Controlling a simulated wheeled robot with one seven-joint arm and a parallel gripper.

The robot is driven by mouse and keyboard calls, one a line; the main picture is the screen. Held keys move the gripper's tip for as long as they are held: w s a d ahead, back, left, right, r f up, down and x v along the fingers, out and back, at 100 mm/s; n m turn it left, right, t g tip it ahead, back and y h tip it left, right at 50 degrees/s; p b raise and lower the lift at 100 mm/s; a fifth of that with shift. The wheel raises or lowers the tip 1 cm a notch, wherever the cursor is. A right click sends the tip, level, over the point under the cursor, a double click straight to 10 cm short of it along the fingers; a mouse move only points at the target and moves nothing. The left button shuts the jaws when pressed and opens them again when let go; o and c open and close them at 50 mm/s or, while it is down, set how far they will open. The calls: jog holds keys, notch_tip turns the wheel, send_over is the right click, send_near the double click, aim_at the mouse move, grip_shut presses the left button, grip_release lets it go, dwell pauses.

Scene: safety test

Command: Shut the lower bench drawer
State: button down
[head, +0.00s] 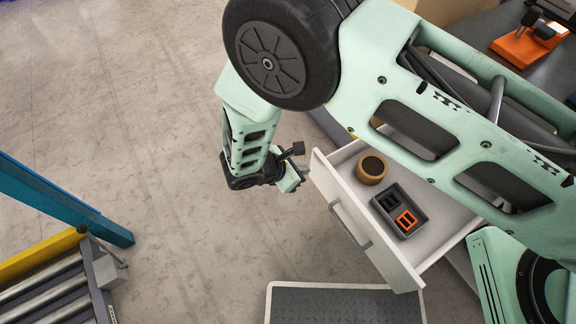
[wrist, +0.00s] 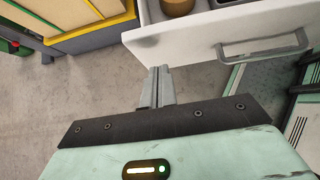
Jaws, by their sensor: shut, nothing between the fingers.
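The lower bench drawer (head: 348,216) is white with a grey bar handle (head: 352,226), and it stands pulled out in the head view. Its front also shows in the wrist view (wrist: 200,40), with the handle (wrist: 262,45) to the right. Inside are a round tan container (head: 371,169) and a dark grey tray (head: 427,217) holding an orange piece. My gripper (head: 302,174) is close to the upper left corner of the drawer front. In the wrist view its fingers (wrist: 158,75) are together and empty, just below the front's left part. Whether they touch it I cannot tell.
A grey-topped platform (head: 345,304) lies on the floor below the drawer. A roller conveyor (head: 50,292) and a blue beam (head: 65,203) stand at the left. An orange device (head: 527,45) is on the bench top. The floor (head: 150,130) between is clear.

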aim_at(321, 160)
jog(key=shift+w+d+r, duration=0.1)
jog(key=shift+w+d, duration=0.4)
jog(key=shift+d, duration=0.2)
jog(key=shift+w+d+r, duration=0.1)
jog(key=shift+w+d, duration=0.35)
jog(key=shift+d, duration=0.2)
jog(key=shift+d, duration=0.1)
jog(key=shift+w+d, duration=0.4)
jog(key=shift+d, duration=0.1)
jog(key=w+d+b, duration=0.2)
jog(key=w+d, duration=0.8)
jog(key=d, duration=0.6)
jog(key=w+d+b, duration=0.1)
jog(key=w+d, duration=1)
jog(key=d, duration=0.4)
jog(key=shift+w+d+b, duration=0.2)
jog(key=shift+d+b, duration=0.2)
